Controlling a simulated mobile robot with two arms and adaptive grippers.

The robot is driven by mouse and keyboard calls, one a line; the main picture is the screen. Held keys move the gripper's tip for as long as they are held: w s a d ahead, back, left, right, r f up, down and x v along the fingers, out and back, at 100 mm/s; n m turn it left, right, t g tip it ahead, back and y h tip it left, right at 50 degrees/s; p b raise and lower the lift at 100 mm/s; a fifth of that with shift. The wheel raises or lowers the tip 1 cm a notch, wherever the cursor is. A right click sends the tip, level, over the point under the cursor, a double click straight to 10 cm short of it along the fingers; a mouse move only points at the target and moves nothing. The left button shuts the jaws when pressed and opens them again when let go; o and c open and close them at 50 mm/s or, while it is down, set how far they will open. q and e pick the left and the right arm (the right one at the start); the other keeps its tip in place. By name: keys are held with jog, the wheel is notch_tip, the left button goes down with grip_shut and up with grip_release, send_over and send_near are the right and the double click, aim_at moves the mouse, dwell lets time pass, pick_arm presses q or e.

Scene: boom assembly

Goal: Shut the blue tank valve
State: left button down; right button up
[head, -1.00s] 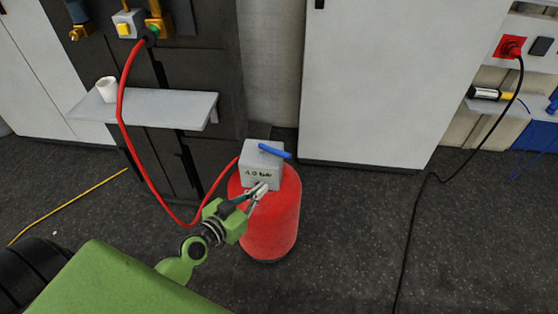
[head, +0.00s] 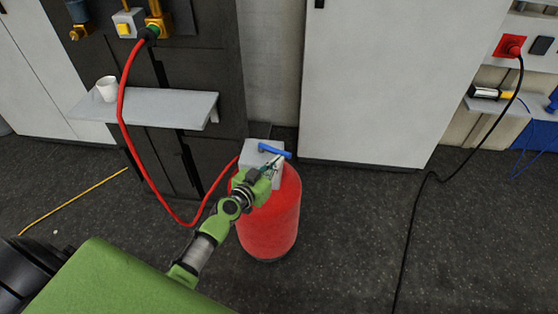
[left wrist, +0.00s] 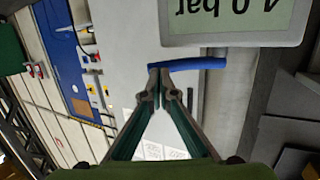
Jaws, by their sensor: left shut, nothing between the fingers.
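The blue valve handle (head: 276,151) sits on the grey box (head: 250,161) on top of the red tank (head: 270,220), pointing to the right. My left gripper (head: 277,163) is beside the handle, in front of the box. In the left wrist view, the fingertips of my left gripper (left wrist: 165,72) are together with nothing between them, at the blue handle (left wrist: 205,63). I cannot tell whether they touch it. Part of the box is hidden behind my gripper. My right gripper is not in view.
A red hose (head: 124,110) runs from the tank up to a yellow fitting on the dark panel. A grey shelf (head: 160,108) with a white cup (head: 107,88) is to the left. A white cabinet (head: 375,80) stands behind the tank. Floor to the right is mostly clear.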

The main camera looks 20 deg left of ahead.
aim_at(287, 155)
pick_arm(q)
jog(key=shift+w+d+f, duration=0.1)
jog(key=shift+w, duration=0.5)
jog(key=y+p, duration=0.1)
jog(key=w+n+y+p, duration=0.1)
jog(key=n+p, duration=0.1)
jog(key=shift+w+d+r+y, duration=0.3)
jog(key=shift+d+y, duration=0.1)
jog(key=shift+w+n+y+p, duration=0.3)
jog(key=shift+n+y+p, duration=0.1)
jog(key=shift+p, duration=0.2)
jog(key=shift+w+d+f+y, duration=0.1)
jog(key=shift+w+d+y, duration=0.1)
jog(key=shift+w+y, duration=0.15)
jog(key=shift+w+f, duration=0.2)
jog(key=shift+w, duration=0.3)
jog(key=shift+s, duration=0.1)
